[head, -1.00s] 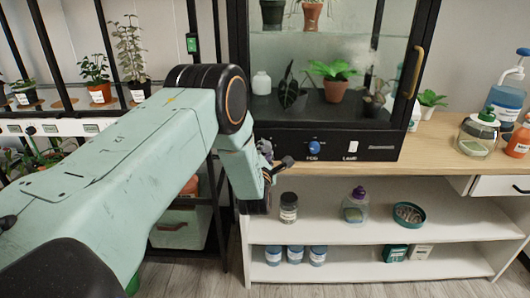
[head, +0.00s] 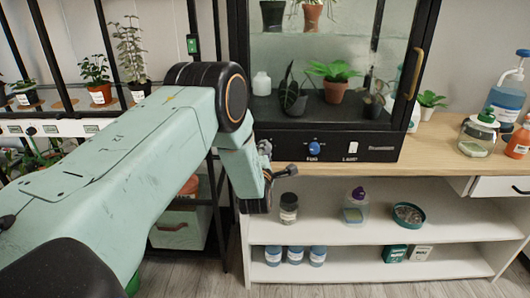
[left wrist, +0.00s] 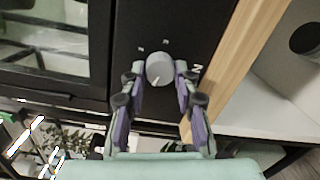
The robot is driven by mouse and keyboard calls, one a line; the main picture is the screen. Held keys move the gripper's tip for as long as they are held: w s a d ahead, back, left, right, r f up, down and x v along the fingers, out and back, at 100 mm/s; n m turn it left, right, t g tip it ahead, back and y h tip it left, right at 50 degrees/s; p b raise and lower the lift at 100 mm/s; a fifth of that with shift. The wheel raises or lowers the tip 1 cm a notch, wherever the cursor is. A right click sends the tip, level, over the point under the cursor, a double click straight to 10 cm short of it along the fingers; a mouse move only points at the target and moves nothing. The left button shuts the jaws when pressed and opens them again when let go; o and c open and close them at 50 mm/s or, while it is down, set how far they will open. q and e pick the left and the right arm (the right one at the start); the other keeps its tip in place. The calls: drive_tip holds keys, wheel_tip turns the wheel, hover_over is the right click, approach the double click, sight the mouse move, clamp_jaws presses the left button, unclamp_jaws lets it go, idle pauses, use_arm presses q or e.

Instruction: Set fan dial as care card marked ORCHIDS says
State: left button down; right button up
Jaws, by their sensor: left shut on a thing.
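The fan dial appears to be the round grey knob (left wrist: 160,68) on a black panel in the left wrist view. A pale pointer mark shows on its lower part, and small marks too small to read surround it. My left gripper (left wrist: 159,77) is shut on this knob, one finger on each side. In the head view my left gripper (head: 276,162) is at the left end of the cabinet's control panel (head: 330,157), and the knob is hidden there. I cannot pick out the ORCHIDS care card. My right gripper is not in view.
Beside my gripper on the panel are a blue FOG knob (head: 314,148) and a white light switch (head: 351,147). The glass cabinet (head: 330,60) holds several plants. The wooden counter (head: 435,150) juts out below, over a white shelf (head: 385,230) with jars.

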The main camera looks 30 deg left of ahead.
use_arm(q)
drive_tip(key=shift+w+d+r+m+g+y+p, duration=0.1)
drive_tip(key=shift+m+g+y+p, duration=0.25)
drive_tip(key=shift+m, duration=2.8)
drive_tip(key=shift+s+d+f+m+g+y+p, duration=0.15)
drive_tip(key=shift+m+p, duration=0.45)
drive_tip(key=shift+m, duration=2.5)
drive_tip(key=shift+w+a+r+m+g+y+p, duration=0.15)
drive_tip(key=shift+m+g+y+p, duration=0.25)
drive_tip(key=shift+m, duration=2.75)
drive_tip(key=shift+d, duration=0.1)
drive_tip(key=c, duration=1)
unclamp_jaws()
